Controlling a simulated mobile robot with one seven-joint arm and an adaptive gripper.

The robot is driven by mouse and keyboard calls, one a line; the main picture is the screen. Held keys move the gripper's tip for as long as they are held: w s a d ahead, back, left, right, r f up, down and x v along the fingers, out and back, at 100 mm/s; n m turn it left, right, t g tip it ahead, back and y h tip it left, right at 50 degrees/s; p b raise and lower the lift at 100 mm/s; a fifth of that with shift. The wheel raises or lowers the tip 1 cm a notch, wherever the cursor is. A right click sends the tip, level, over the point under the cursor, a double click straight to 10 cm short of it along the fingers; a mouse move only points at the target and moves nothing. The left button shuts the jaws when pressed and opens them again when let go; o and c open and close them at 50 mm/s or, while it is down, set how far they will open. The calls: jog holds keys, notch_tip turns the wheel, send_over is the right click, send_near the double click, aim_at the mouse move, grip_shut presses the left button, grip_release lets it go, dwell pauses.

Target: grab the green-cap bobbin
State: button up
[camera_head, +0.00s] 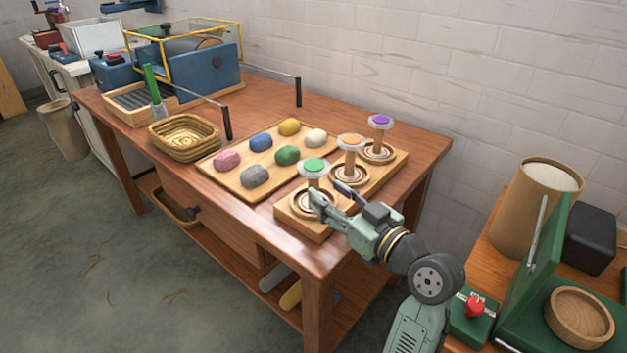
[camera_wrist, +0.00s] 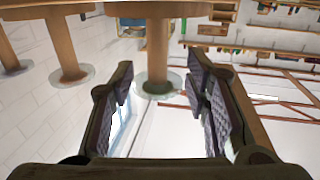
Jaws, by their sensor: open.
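The green-cap bobbin (camera_head: 314,166) stands upright at the near left end of a wooden stand (camera_head: 289,212). It has a pale clear flange under its cap, and its lower stem is partly hidden by my gripper. My gripper (camera_head: 331,194) is open beside it, at stem height below the cap. In the wrist view, which looks upside down, a wooden stem with a pale flange (camera_wrist: 157,50) shows centred just ahead of my open fingers (camera_wrist: 160,78). I cannot tell whether either finger touches it.
An orange-cap bobbin (camera_head: 351,142) and a purple-cap bobbin (camera_head: 380,122) stand behind on the same stand. A wooden tray (camera_head: 236,167) of several coloured skeins lies to the left, with a wicker basket (camera_head: 184,137) beyond. The bench's near right edge is close below my gripper.

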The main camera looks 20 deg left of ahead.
aim_at(322, 188)
jog(key=p+x, duration=0.2)
jog(key=x, duration=0.3)
jog(key=shift+r, duration=0.1)
jog(key=shift+w+a, duration=0.35)
jog(key=shift+a, duration=0.05)
jog(key=shift+c, duration=0.6)
grip_shut()
